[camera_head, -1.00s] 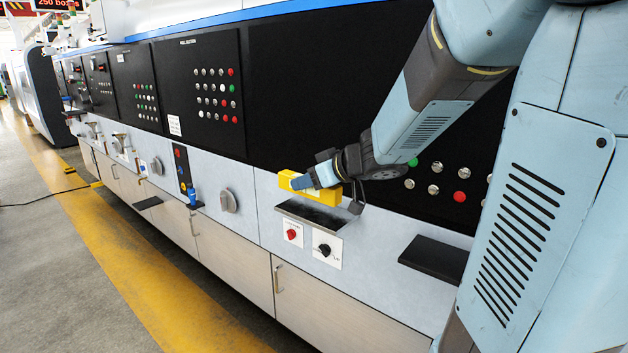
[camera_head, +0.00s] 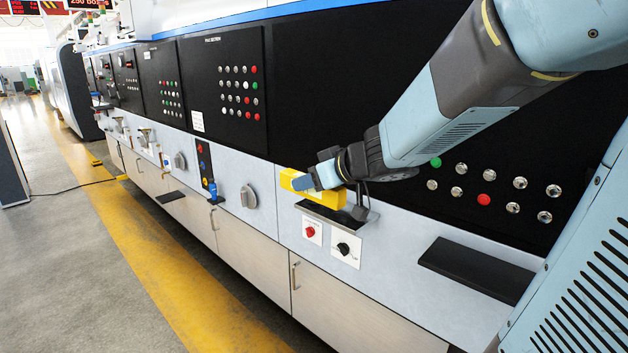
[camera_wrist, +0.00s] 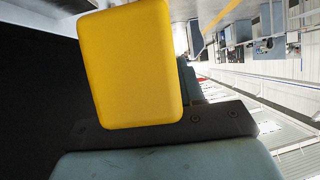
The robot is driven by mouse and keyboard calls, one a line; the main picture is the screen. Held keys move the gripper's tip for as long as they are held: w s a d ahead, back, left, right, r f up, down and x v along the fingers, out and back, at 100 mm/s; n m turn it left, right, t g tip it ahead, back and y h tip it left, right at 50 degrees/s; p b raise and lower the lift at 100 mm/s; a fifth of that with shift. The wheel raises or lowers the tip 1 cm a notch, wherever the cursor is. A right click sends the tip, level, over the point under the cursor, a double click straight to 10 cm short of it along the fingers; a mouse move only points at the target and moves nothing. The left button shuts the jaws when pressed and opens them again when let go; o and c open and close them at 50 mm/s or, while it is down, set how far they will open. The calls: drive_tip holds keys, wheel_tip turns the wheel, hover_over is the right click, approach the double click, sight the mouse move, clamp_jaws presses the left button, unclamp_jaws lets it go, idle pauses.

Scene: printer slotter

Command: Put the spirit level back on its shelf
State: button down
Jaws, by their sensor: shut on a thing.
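The spirit level is a yellow block (camera_head: 330,198) in the head view, held roughly level in front of the machine's panel. My gripper (camera_head: 318,180) is shut on it. In the wrist view the yellow end of the level (camera_wrist: 135,65) stands up large beside a bluish finger of my gripper (camera_wrist: 165,163). The level's far part is hidden there.
Another black shelf (camera_head: 478,270) to the right is empty. A red knob (camera_head: 310,232) and a black knob (camera_head: 343,249) sit on white plates below the near shelf. A grey rotary handle (camera_head: 249,197) is at left. The floor with a yellow stripe (camera_head: 160,270) is clear.

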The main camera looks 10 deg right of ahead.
drive_tip(key=shift+s+a+r, duration=0.2)
drive_tip(key=shift+s+a, duration=0.35)
drive_tip(key=shift+a, duration=0.2)
drive_tip(key=shift+s+a+r, duration=0.2)
drive_tip(key=shift+s+a, duration=0.35)
drive_tip(key=shift+a, duration=0.2)
